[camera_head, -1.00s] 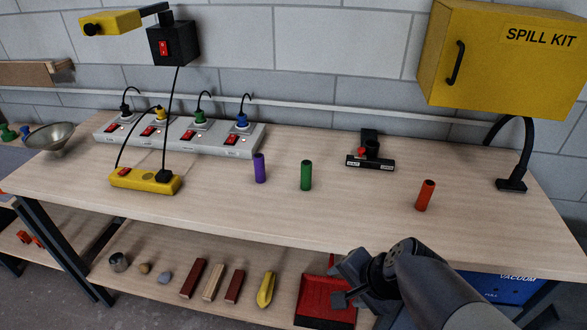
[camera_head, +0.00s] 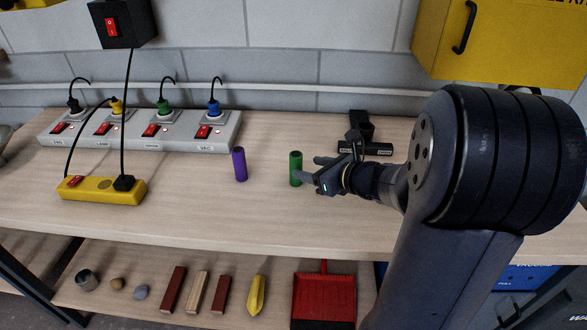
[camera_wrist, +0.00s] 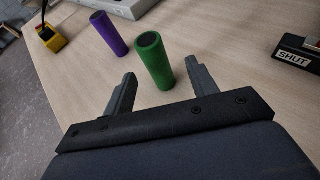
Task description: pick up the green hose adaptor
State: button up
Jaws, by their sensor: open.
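The green hose adaptor (camera_head: 295,168) is an upright green cylinder on the wooden bench top, right of a purple cylinder. In the wrist view the green adaptor (camera_wrist: 153,60) stands just beyond and between the two fingertips. My gripper (camera_head: 306,169) reaches in from the right, close beside the adaptor. It is open and empty; in the wrist view its two fingers (camera_wrist: 160,78) are spread apart. Whether a finger touches the adaptor I cannot tell.
A purple cylinder (camera_head: 239,164) stands left of the green one. A grey power strip (camera_head: 140,132) and a yellow power block (camera_head: 100,190) lie further left. A black bracket (camera_head: 362,134) stands behind my gripper. My arm hides the bench's right side.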

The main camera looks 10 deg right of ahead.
aim_at(291, 165)
jog(key=x, duration=0.7)
jog(key=shift+w+a+f, duration=0.1)
jog(key=shift+w+a, duration=0.05)
jog(key=shift+a, duration=0.2)
jog(key=c, duration=1)
